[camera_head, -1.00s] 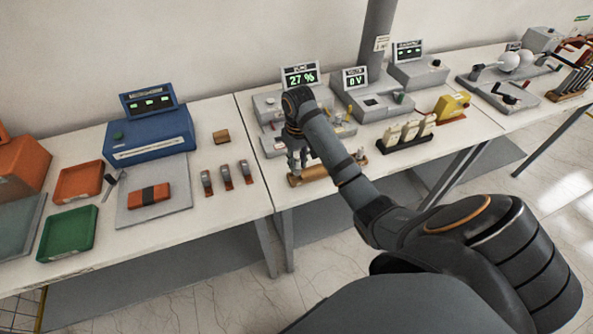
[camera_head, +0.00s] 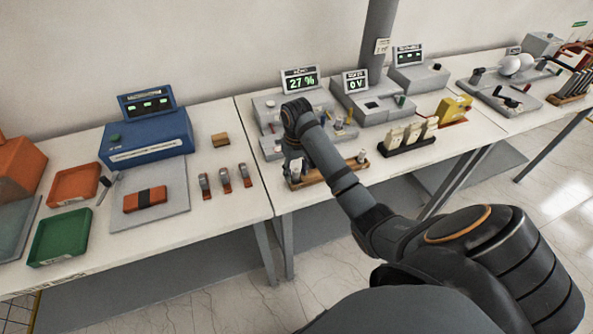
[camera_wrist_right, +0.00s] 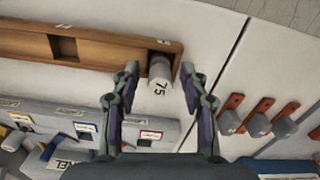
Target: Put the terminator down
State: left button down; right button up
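The terminator (camera_wrist_right: 160,76), a short light-grey cylinder marked 75, stands at one end of the wooden rack (camera_wrist_right: 105,48) in the right wrist view. It appears seated in the end slot, though its base is hidden. My right gripper (camera_wrist_right: 160,70) is open, with one finger on each side of the terminator and visible gaps between. My left gripper is in neither view.
A square slot (camera_wrist_right: 65,48) in the rack is empty. Grey instrument boxes (camera_head: 272,146) stand behind the rack. Three small levers (camera_head: 225,180) lie to the left, beyond a table seam. A block with pale pieces (camera_head: 410,144) stands to the right.

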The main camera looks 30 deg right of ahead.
aim_at(297, 170)
jog(key=shift+r, duration=0.35)
notch_tip(297, 170, up, 12)
jog(key=p, duration=1)
jog(key=shift+f, duration=0.15)
